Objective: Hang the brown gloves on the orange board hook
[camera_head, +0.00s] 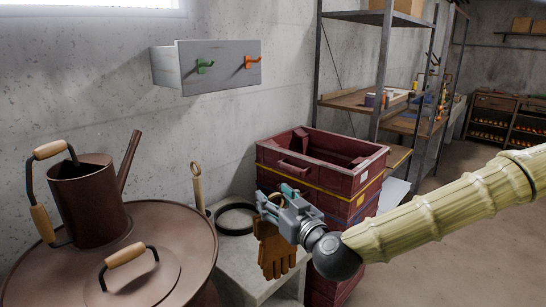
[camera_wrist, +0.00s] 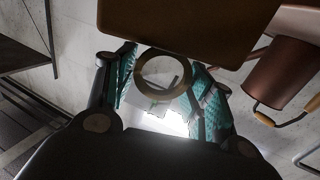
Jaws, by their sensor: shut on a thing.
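The brown gloves (camera_head: 272,249) hang below my gripper (camera_head: 277,194) in the head view. My gripper is shut on the gloves at their upper end, by a round brown ring. In the wrist view the ring (camera_wrist: 139,72) lies between the teal fingers of my gripper (camera_wrist: 165,82), and the brown body of the gloves (camera_wrist: 185,25) fills the top. The orange hook (camera_head: 250,62) is at the right on a grey board (camera_head: 222,76) on the wall. The gloves are below the board, well apart from the orange hook. The ring is partly hidden by the fingers in the head view.
A green hook (camera_head: 204,66) sits left of the orange one. A brown watering can (camera_head: 88,200) stands on a round brown lid (camera_head: 185,240). Red crates (camera_head: 310,180) are stacked behind my gripper. A black ring (camera_head: 222,232) lies on a pale block. The wall below the board is clear.

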